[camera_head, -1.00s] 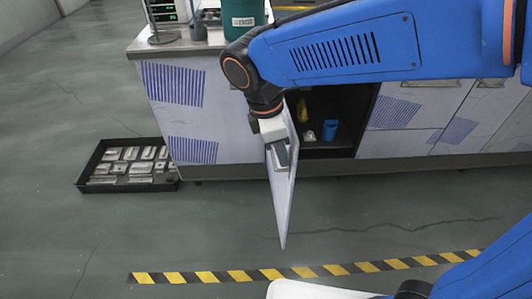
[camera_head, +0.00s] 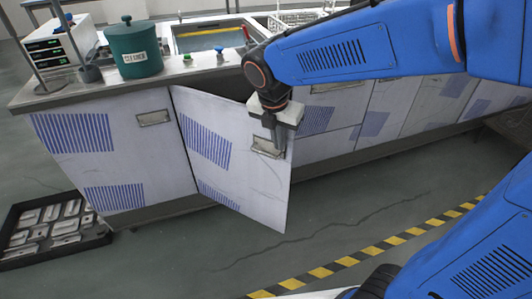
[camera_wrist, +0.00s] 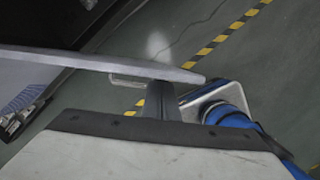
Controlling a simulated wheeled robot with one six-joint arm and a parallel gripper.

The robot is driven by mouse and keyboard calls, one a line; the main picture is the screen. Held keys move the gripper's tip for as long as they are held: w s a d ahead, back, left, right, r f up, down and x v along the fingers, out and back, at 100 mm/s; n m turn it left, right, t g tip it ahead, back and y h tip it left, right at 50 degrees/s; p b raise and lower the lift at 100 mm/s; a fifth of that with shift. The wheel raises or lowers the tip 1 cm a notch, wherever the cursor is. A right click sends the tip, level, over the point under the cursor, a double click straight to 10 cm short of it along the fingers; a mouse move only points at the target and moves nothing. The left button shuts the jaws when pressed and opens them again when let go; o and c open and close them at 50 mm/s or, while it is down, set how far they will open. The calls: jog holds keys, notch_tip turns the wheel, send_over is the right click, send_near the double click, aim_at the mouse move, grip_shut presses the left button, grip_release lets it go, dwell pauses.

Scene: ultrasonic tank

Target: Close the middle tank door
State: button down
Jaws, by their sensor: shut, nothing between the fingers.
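The middle tank door (camera_head: 230,156) is a white panel with blue stripes, hinged at its left edge. It stands partly open, its free right edge swung out from the cabinet. My gripper (camera_head: 280,146) is shut, with its fingers at the metal handle (camera_head: 267,148) near the door's upper right corner. In the wrist view the door (camera_wrist: 90,60) shows edge-on, with the handle (camera_wrist: 128,79) on its face beside my gripper (camera_wrist: 158,90). I cannot tell whether the fingers touch the door. The cabinet opening is mostly hidden behind the door.
The left cabinet door (camera_head: 113,146) is flush. The steel counter (camera_head: 100,88) above holds a green pot (camera_head: 135,50). A black tray (camera_head: 20,260) of metal parts lies on the floor at left. The floor before the door is clear up to the striped tape (camera_head: 350,262).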

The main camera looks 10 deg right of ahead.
jog(key=w+d+n, duration=0.1)
jog(key=w+d, duration=0.2)
jog(key=w, duration=0.6)
jog(key=w+d+n, duration=0.1)
jog(key=w+d, duration=0.1)
jog(key=w, duration=0.8)
jog(key=w+d+n, duration=0.2)
jog(key=w+d, duration=0.1)
jog(key=w, duration=0.7)
jog(key=shift+w+d+y, duration=0.2)
jog(key=shift+d+y, duration=0.1)
jog(key=shift+y, duration=0.1)
jog(key=shift+s, duration=0.1)
